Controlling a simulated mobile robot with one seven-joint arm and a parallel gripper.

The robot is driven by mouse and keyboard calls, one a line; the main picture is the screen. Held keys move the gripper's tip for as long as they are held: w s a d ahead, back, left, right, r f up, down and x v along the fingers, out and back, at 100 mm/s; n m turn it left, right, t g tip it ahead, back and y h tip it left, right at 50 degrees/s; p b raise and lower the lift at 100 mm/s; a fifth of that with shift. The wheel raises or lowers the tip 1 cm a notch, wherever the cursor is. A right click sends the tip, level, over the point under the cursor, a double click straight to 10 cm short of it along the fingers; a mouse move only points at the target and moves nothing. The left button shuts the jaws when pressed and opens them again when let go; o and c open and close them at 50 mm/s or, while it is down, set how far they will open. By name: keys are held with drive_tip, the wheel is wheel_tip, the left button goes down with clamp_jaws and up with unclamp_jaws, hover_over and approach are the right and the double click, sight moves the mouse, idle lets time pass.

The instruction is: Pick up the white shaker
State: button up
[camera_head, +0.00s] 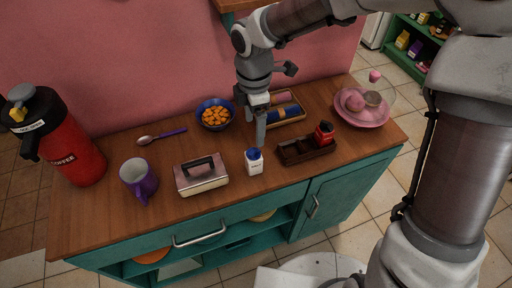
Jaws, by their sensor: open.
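The white shaker (254,167) stands upright on the wooden counter, near its front edge and just right of the middle of the picture. It has a blue top and small dark lettering on its front. My gripper (260,140) points down from above, with its fingertips just over or slightly behind the shaker's top. It is open and holds nothing. From this angle the fingers overlap closely, and I cannot tell whether they touch the shaker.
A dark wooden tray (293,155) holding a red jar (324,133) is close on the right. A box with a black handle (201,179) is on the left. Behind are a bowl (214,106) and a tray (297,117). A purple mug (136,173) stands farther left.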

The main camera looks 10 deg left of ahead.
sight(255, 150)
wheel_tip(255, 150, down, 11)
drive_tip(key=shift+f+b, duration=0.15)
drive_tip(key=shift+b, duration=0.5)
wheel_tip(255, 150, down, 5)
drive_tip(key=shift+a+f+b, duration=0.1)
drive_tip(key=shift+a+b, duration=0.05)
drive_tip(key=shift+b, duration=0.15)
clamp_jaws()
